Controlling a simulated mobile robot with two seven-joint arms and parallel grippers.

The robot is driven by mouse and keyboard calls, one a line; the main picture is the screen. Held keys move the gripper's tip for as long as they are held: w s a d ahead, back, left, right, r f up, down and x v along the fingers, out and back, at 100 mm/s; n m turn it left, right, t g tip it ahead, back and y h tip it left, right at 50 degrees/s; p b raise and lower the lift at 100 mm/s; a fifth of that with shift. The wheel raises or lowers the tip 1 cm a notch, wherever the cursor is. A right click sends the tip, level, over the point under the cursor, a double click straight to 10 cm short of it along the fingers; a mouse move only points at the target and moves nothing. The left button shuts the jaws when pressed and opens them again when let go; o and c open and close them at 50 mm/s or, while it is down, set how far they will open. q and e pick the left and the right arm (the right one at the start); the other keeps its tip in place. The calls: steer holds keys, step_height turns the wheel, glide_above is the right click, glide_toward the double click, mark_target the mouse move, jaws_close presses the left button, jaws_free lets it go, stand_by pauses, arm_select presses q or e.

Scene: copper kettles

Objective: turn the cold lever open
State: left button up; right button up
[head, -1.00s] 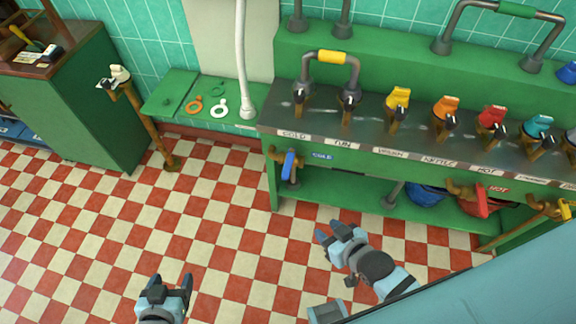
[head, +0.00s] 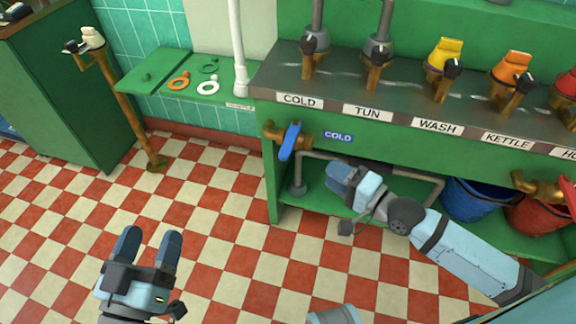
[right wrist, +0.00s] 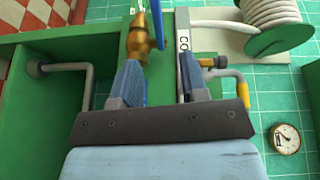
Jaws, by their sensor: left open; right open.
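The cold lever (head: 290,141) is a blue handle on a brass valve (head: 272,132) at the left end of the green bench front, beside a blue COLD plate (head: 338,136). It hangs down, slightly tilted, across the pipe. My right gripper (head: 340,179) is open and empty, below and right of the lever, apart from it. In the right wrist view the lever (right wrist: 158,22) and brass valve (right wrist: 138,45) show beyond the open fingers (right wrist: 162,88). My left gripper (head: 149,246) is open and empty above the checkered floor, lower left.
The bench top (head: 385,95) carries several coloured taps above labels. A blue bucket (head: 475,199) and a red bucket (head: 537,215) stand below. Grey pipework (head: 297,180) runs under the lever. A brass pipe stand (head: 127,105) stands left. The floor between is clear.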

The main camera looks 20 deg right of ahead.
mark_target(292, 150)
steer(key=shift+m+y, duration=0.3)
steer(key=shift+m, duration=0.2)
steer(key=b+x, duration=0.1)
steer(key=x, duration=0.3)
steer(key=b+x, duration=0.2)
steer(key=x, duration=0.3)
steer(key=f+b+x, duration=0.1)
steer(key=b+x, duration=0.1)
steer(key=x, duration=0.3)
steer(key=shift+w+d, duration=0.3)
steer(key=shift+w, duration=0.1)
arm_select(q)
steer(key=shift+g, duration=0.7)
steer(key=f, duration=0.4)
steer(key=d+f, duration=0.1)
steer(key=shift+w+f, duration=0.1)
steer(key=shift+f, duration=0.3)
arm_select(e)
jaws_close()
